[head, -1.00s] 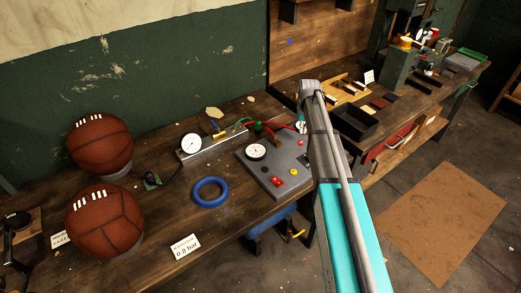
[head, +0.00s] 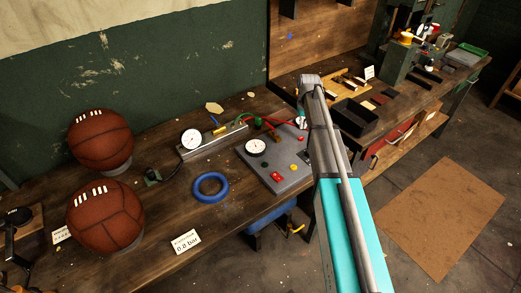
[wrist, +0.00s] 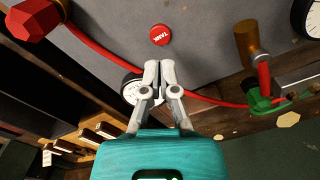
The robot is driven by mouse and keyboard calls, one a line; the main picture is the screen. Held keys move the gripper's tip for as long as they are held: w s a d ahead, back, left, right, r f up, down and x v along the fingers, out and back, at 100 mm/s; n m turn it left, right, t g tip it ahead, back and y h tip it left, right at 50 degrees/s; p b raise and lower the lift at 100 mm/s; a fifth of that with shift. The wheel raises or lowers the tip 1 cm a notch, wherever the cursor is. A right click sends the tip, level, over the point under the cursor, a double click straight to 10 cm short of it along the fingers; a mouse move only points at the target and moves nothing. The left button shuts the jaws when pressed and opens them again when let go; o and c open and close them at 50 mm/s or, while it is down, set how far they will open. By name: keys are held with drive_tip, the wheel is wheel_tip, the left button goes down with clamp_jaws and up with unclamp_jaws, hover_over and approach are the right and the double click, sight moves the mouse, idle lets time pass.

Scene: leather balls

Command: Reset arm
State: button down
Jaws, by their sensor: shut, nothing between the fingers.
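My gripper (wrist: 159,66) is shut and empty in the wrist view, its pale fingers together over a grey control panel (wrist: 110,25). A white dial (wrist: 130,88) is partly hidden behind the fingers. In the head view my arm reaches up over the bench's right part, and the gripper is mostly hidden behind it. The panel (head: 285,178) there carries a dial (head: 256,147) and red and yellow buttons. I cannot tell whether the gripper touches anything.
Two brown leather balls (head: 101,140) (head: 105,217) sit on stands at the bench's left. A blue ring (head: 210,187) and a bar label (head: 185,241) lie in front. A red hose (wrist: 95,48) runs near the fingers. A black tray (head: 355,117) stands right of my arm.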

drive_tip(key=s+m, duration=0.1)
drive_tip(key=s, duration=2.8)
drive_tip(key=shift+s+d, duration=0.15)
drive_tip(key=shift+d, duration=0.05)
